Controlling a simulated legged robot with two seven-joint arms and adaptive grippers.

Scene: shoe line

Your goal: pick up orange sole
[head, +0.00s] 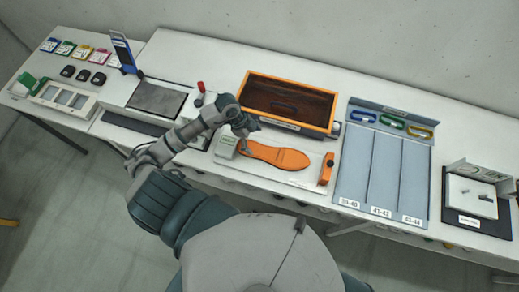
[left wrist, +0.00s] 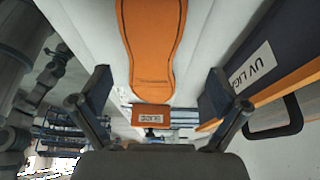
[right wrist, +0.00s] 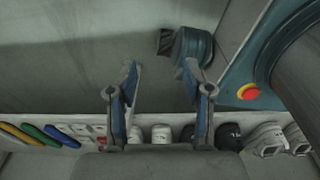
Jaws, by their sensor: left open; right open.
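The orange sole (head: 278,156) lies flat on a white board on the table in the head view. It also shows in the left wrist view (left wrist: 152,50), beyond and between the fingers. My left gripper (head: 245,128) is open and empty, just above and beside the left end of the sole; in the left wrist view its two fingers (left wrist: 157,92) stand apart. My right gripper (right wrist: 165,90) is open and empty in the right wrist view, away from the sole, and is not visible in the head view.
An orange box (head: 288,102) labelled UV light stands behind the sole. A small orange block (head: 326,168) is right of it, and a light grey-green device (head: 226,146) is left. A grey rack (head: 384,165) with labelled lanes stands further right. Several shoes show in the right wrist view (right wrist: 228,135).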

